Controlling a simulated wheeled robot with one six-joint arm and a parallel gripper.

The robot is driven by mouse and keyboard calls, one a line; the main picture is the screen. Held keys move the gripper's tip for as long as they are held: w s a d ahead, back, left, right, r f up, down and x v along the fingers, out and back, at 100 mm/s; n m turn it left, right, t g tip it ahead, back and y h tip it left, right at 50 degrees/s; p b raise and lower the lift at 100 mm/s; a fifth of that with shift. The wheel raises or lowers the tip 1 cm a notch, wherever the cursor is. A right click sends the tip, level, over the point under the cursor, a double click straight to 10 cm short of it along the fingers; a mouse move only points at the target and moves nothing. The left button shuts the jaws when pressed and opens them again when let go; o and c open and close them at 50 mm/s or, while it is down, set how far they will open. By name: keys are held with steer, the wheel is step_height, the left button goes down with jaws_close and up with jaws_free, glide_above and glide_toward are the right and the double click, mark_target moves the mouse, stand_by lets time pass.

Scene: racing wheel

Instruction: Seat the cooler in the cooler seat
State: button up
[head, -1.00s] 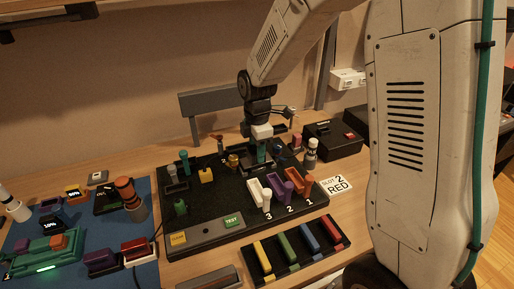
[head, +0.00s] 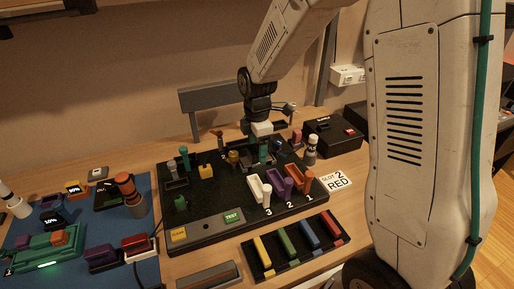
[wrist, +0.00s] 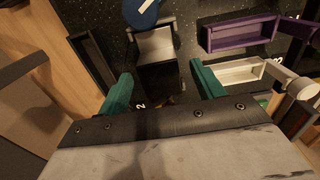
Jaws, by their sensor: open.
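My gripper (head: 264,153) is low over the back part of the black board (head: 215,200). In the wrist view its two teal fingers (wrist: 163,88) are apart. A dark block-like part with a pale grey square face (wrist: 156,44) shows between and beyond them; I cannot tell whether it is the cooler or its seat. No contact with the fingers is visible. A round blue top with a white mark (wrist: 141,10) is just beyond it, cut by the frame edge. In the head view the arm and fingers hide much of this spot.
A purple tray (wrist: 240,33) and a white tray (wrist: 236,72) lie right of the fingers in the wrist view. A dark narrow slot (wrist: 92,58) is at left. A black box with a red switch (head: 332,136) stands right of the board. Coloured bars lie in a front rack (head: 325,250).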

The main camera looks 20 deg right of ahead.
mark_target(257, 148)
step_height(257, 148, up, 7)
stand_by(0.3)
stand_by(0.4)
steer(key=shift+s+m, duration=0.2)
steer(key=shift+m, duration=0.5)
steer(key=s+d+r+m, duration=0.1)
steer(key=s+r+m, duration=0.2)
steer(key=s, duration=0.6)
steer(key=s+d+r+m+t, duration=0.1)
steer(key=s+r+m, duration=0.3)
steer(key=s+m, duration=0.4)
steer(key=s+r+m, duration=0.4)
steer(key=s+m, duration=0.1)
steer(key=s, duration=0.6)
steer(key=shift+s+d+m, duration=0.3)
steer(key=shift+d, duration=0.1)
